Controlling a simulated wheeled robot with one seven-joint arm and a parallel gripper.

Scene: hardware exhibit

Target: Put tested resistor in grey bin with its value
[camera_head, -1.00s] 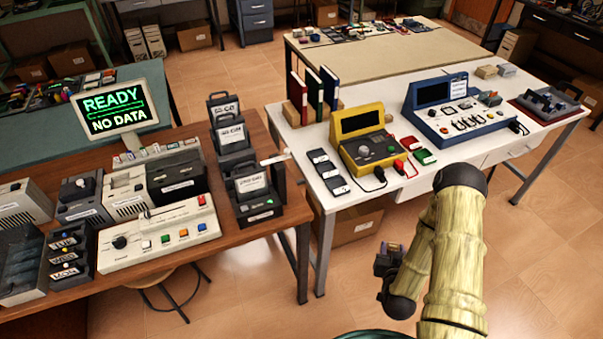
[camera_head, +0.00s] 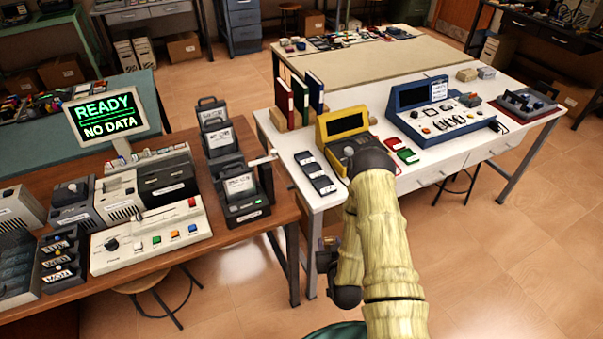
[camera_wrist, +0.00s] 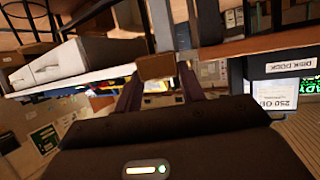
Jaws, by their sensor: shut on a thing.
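My gripper (camera_head: 328,243) hangs in front of the gap between the brown bench and the white table. It is shut on a small brown block-like piece, likely the resistor (camera_wrist: 157,66), which shows between the fingertips in the wrist view. Its value cannot be read. A grey compartment tray (camera_head: 527,103) sits on a dark red mat at the white table's far right, well away from my gripper. No value labels on it can be read. A yellow meter (camera_head: 342,122) stands on the white table, partly hidden by my arm.
Three dark flat boxes (camera_head: 314,172) lie near the left edge. The brown bench (camera_head: 268,215) carries disk docks (camera_head: 243,190). Open floor lies at right.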

